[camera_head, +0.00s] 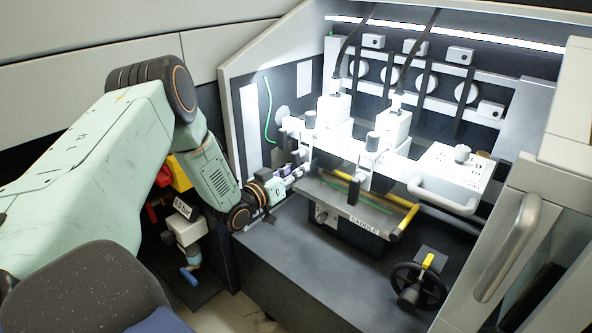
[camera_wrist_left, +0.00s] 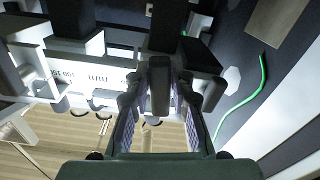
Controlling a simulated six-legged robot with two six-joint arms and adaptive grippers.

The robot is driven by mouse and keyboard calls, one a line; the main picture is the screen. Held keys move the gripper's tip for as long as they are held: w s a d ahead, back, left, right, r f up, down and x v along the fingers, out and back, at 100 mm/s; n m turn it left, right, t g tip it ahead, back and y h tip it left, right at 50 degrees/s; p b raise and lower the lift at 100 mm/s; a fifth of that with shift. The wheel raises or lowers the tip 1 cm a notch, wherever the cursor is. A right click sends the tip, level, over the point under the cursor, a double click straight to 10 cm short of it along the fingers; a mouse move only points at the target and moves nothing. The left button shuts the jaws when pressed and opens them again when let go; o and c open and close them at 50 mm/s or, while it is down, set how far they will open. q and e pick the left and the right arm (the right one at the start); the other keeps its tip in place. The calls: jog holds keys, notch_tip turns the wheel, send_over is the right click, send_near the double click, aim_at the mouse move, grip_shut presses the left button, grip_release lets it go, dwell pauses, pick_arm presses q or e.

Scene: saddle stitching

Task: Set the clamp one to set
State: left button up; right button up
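My left gripper (camera_head: 290,177) is at the left end of the white stitching unit (camera_head: 338,150), beside the machine's left wall. In the left wrist view my left gripper (camera_wrist_left: 158,104) has its two fingers apart, with purple pads facing inward. A dark, rounded upright lever or knob (camera_wrist_left: 159,82) shows between the fingertips; I cannot tell whether they touch it. Which part is clamp one is not marked legibly. My right gripper is not in view.
The saddle plate (camera_head: 350,205) with yellow bars (camera_head: 404,222) lies right of the gripper. A black handwheel (camera_head: 418,286) stands at the front. A green wire (camera_head: 268,110) hangs on the left wall. The grey deck (camera_head: 300,265) before the saddle is clear.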

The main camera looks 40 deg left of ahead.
pick_arm(q)
grip_shut()
jog(key=shift+a+m+p, duration=0.15)
jog(key=shift+m+p, duration=0.4)
jog(key=shift+m, duration=0.15)
jog(key=shift+a+m, duration=0.2)
jog(key=shift+m, duration=0.4)
jog(key=o, duration=0.5)
grip_release()
jog(key=shift+f, duration=0.1)
jog(key=shift+o, duration=0.2)
